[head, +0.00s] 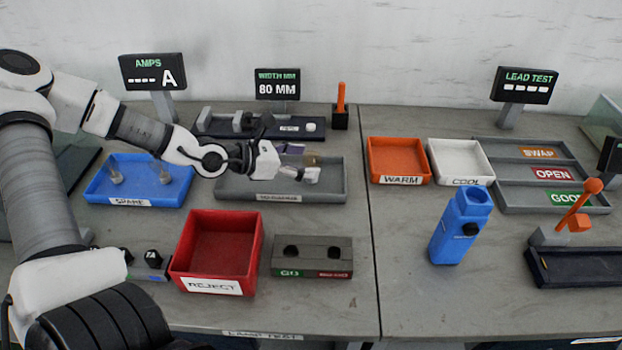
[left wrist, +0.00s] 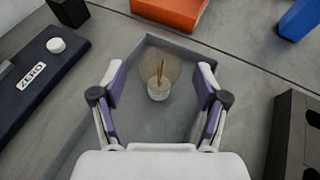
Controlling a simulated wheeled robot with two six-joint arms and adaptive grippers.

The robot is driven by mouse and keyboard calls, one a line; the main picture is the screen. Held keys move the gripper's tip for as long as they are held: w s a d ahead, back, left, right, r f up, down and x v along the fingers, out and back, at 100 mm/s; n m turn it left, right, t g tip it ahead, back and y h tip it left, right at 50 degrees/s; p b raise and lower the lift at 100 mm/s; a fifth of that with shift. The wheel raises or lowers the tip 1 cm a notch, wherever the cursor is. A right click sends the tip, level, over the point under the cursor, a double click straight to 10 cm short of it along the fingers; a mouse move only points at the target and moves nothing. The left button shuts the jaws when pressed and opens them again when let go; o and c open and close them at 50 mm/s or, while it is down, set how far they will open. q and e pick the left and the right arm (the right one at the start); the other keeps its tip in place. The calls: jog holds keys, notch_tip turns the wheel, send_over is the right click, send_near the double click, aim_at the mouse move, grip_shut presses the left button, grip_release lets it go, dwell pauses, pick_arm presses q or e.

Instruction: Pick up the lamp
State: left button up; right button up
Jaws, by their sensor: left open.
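The lamp (left wrist: 158,75) shows in the left wrist view as a clear, brownish glass bulb with thin wires inside and a pale base. It is in the grey tray (head: 330,187), near a corner. A small brownish part of it shows in the head view (head: 310,160) by the fingertips. My left gripper (head: 300,161) is open and reaches over the tray. In the left wrist view its two purple-padded fingers (left wrist: 160,82) stand on either side of the lamp, with gaps to both. Whether it touches the lamp's far side cannot be seen. My right gripper is not in view.
A blue SPARE tray (head: 97,188) with two small pieces stands left of the grey tray. The red REJECT bin (head: 215,241) and a dark two-hole block (head: 312,262) stand in front. A dark ZERO gauge (head: 285,133) lies behind. The orange WARM tray (head: 372,166) is to the right.

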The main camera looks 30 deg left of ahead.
pick_arm(q)
jog(key=x, duration=0.2)
jog(key=shift+w+d+f, duration=0.15)
jog(key=shift+w, duration=0.05)
jog(key=shift+s, duration=0.1)
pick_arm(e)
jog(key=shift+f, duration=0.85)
pick_arm(q)
jog(key=c, duration=1.1)
